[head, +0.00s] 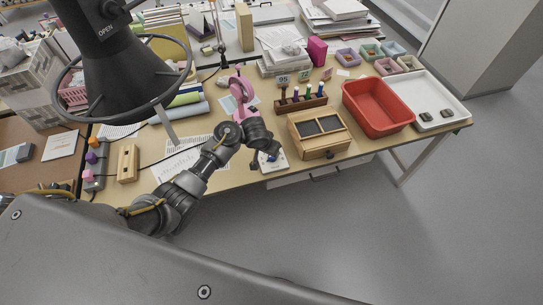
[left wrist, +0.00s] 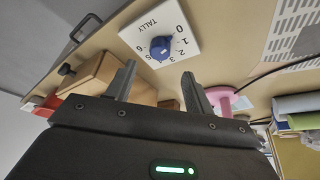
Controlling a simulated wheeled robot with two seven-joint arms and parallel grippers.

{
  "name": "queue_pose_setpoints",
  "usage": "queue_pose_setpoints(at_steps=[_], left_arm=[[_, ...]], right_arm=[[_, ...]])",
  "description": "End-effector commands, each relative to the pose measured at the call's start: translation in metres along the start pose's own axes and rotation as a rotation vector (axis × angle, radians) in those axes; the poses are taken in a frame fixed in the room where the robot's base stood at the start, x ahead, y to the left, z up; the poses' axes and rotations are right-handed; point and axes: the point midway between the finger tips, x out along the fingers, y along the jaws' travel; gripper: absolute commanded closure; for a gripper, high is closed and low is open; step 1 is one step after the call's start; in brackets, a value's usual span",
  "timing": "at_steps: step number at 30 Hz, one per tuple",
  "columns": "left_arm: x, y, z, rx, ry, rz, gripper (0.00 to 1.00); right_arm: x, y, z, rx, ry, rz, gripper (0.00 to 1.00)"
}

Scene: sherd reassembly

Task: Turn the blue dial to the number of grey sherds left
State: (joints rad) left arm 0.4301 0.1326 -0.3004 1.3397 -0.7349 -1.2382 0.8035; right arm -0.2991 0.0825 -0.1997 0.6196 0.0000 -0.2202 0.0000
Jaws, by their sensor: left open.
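The blue dial (left wrist: 160,47) sits on a white plate (left wrist: 182,26) marked TALLY with numbers around it; I cannot tell which number it points to. In the head view the white plate (head: 280,164) lies at the table's front edge, partly hidden by my left gripper (head: 264,160). In the left wrist view my left gripper (left wrist: 158,88) is open and empty, its fingertips just short of the dial. Two dark grey pieces, apparently sherds (head: 427,116) (head: 447,113), lie apart in the white tray (head: 456,92) at the right. My right gripper is not in view.
A wooden box (head: 328,147) with dark compartments stands right of the dial, then a red bin (head: 378,104). A rack of coloured pegs (head: 300,104) stands behind. A pink object (head: 242,92) rises close behind my left wrist. Papers (head: 180,160) lie left.

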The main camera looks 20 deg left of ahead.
Motion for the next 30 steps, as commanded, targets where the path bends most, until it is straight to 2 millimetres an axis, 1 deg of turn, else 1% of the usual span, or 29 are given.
queue_pose_setpoints(at_steps=[1, 3, 6, 9, 15, 24, 26, 30], left_arm=[[0.013, -0.001, 0.001, 0.002, -0.003, -0.002, 0.47], [0.026, -0.001, 0.001, 0.001, -0.002, -0.003, 0.47], [0.044, -0.001, 0.001, 0.002, -0.002, -0.002, 0.47], [0.057, 0.000, 0.001, 0.000, -0.002, -0.002, 0.47], [0.070, 0.000, 0.000, 0.001, 0.000, -0.001, 0.47], [0.072, 0.000, 0.000, 0.001, 0.001, -0.001, 0.47], [0.072, 0.000, 0.000, 0.001, 0.001, -0.001, 0.54], [0.072, 0.000, 0.000, 0.000, 0.001, -0.001, 0.72]], right_arm=[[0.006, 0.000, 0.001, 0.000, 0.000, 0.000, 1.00], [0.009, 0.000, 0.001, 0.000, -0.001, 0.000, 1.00], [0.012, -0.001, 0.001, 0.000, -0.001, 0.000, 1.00], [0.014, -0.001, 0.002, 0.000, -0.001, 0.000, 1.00], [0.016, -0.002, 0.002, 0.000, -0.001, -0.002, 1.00], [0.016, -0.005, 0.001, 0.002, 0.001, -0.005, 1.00], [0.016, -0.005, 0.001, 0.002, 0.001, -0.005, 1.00], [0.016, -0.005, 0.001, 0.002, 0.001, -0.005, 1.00]])
